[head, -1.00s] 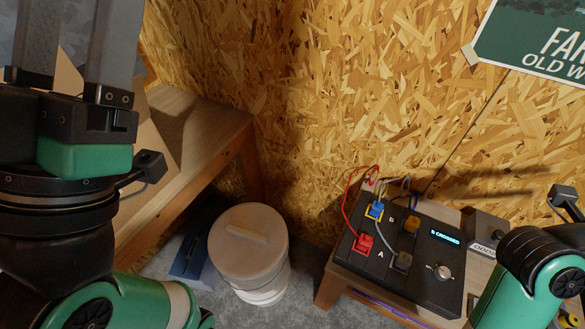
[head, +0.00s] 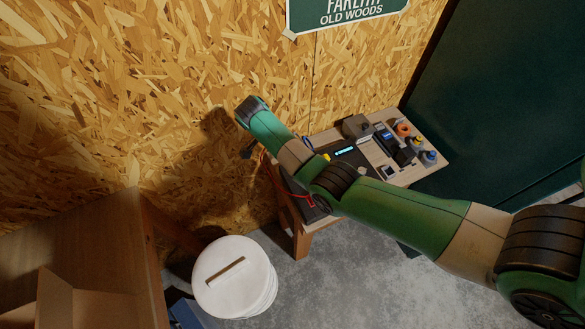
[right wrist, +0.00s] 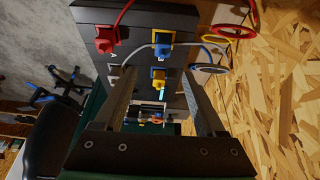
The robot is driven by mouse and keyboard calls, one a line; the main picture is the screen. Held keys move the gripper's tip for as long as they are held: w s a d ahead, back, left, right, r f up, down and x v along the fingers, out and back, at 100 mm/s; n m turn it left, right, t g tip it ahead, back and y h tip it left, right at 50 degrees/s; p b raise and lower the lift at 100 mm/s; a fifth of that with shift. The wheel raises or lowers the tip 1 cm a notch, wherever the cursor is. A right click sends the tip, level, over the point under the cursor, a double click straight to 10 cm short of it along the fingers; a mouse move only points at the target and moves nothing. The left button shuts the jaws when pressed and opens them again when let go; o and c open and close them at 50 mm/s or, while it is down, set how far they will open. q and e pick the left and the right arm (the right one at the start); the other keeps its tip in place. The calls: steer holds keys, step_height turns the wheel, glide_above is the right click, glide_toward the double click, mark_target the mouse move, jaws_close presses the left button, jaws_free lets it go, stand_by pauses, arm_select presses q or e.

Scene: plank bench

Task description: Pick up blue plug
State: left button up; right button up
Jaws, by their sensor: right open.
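The blue plug (right wrist: 164,38) sits in a yellow-edged socket on the dark panel box (right wrist: 90,13) in the right wrist view, with a blue wire running right. My right gripper (right wrist: 158,74) is open and empty, its fingers pointing toward the panel. The blue plug appears between the finger directions, beyond the tips. The red plug (right wrist: 106,40) is left of it and the yellow plug (right wrist: 158,82) is below it. My left gripper is not in view.
Red, yellow and blue wires (right wrist: 222,38) loop beside the plugs. The box stands on a wooden bench (head: 435,162) against the chipboard wall. Small items, including an orange ring (head: 403,129), lie at its right. A white lidded bucket (head: 235,278) stands on the floor.

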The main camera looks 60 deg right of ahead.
steer(key=b+x, duration=0.1)
steer(key=x, duration=0.5)
steer(key=shift+d+f+b, duration=0.1)
steer(key=shift+f+b, duration=0.2)
steer(key=shift+b, duration=0.05)
steer(key=x, duration=0.1)
steer(key=b+x, duration=0.1)
steer(key=x, duration=0.1)
steer(key=b+x, duration=0.1)
steer(key=shift+w+f, duration=0.25)
steer(key=shift+w, duration=0.05)
steer(key=shift+s+d+f, duration=0.1)
steer(key=shift+s+f, duration=0.05)
steer(key=shift+f, duration=0.25)
steer(key=shift+r, duration=0.1)
jaws_close()
